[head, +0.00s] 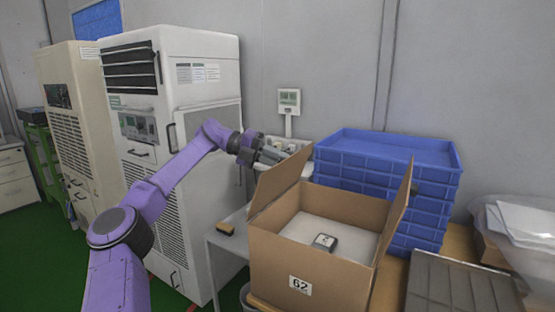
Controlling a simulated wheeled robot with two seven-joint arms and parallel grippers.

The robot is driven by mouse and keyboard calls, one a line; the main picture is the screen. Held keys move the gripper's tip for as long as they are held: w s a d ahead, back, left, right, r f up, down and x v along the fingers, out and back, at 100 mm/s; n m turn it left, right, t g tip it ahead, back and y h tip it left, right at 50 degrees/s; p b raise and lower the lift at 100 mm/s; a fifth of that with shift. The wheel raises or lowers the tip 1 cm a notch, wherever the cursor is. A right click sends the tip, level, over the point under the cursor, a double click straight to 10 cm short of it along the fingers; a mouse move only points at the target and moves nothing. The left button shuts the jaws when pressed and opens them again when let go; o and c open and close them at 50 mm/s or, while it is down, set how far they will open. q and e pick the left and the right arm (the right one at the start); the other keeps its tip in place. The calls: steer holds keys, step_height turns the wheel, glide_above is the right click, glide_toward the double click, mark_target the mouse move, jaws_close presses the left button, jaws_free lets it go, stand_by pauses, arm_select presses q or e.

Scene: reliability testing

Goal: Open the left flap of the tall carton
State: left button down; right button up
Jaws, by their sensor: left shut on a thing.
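The tall carton (312,278) is a brown cardboard box with a "62" label on its front, standing on a table. Its left flap (279,181) is raised and leans outward. Its right flap (399,205) also stands up. A small dark device (324,242) lies on the pale surface inside. My left gripper (278,155) reaches in from the left, at the upper edge of the left flap. It is shut on that flap; the fingertips are partly hidden behind it. My right gripper is not in view.
Stacked blue crates (385,160) stand right behind the carton. A grey ribbed panel (460,287) and a clear bag with papers (520,220) lie to the right. White cabinets (215,100) stand at the left. A small brown-black object (225,229) lies left of the carton.

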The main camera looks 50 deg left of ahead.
arm_select(q)
steer(key=shift+f, duration=0.25)
stand_by(0.3)
steer(key=c, duration=1.2)
jaws_free()
steer(key=shift+c, duration=0.2)
steer(key=shift+o, duration=0.9)
steer(key=shift+w+a, duration=0.1)
steer(key=shift+a, duration=0.1)
steer(key=p+v, duration=0.1)
steer(key=v, duration=0.9)
steer(key=shift+a, duration=0.2)
